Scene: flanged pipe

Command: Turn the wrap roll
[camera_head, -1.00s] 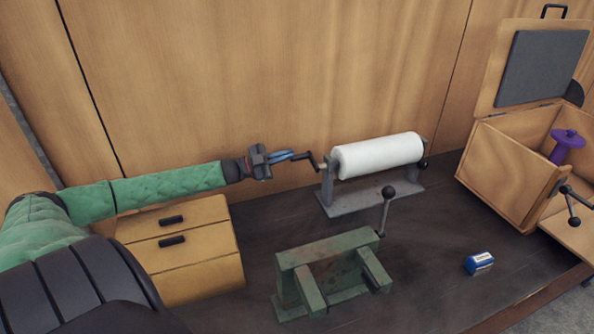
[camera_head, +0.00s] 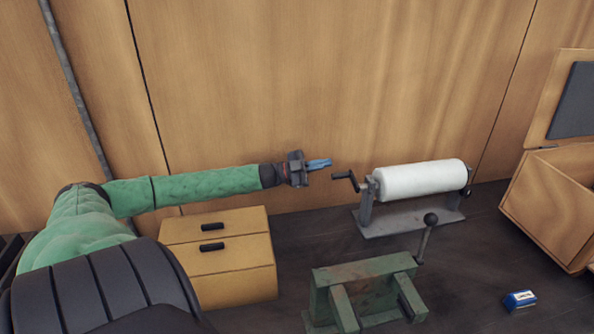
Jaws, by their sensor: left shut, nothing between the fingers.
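The white wrap roll (camera_head: 422,179) lies level on a grey metal stand (camera_head: 410,222) at the back of the dark table. A dark crank handle (camera_head: 346,181) sticks out from the roll's left end. My left gripper (camera_head: 319,163) comes in from the left, with blue fingertips pointing right. It is shut and empty, a small gap to the left of and slightly above the crank. It does not touch the crank. My right gripper is not in view.
A green vise-like fixture (camera_head: 365,285) with a ball-ended lever (camera_head: 427,235) stands in front of the roll. A wooden drawer box (camera_head: 222,255) is below my left arm. A small blue-and-white block (camera_head: 520,300) and an open wooden box (camera_head: 560,200) are at the right.

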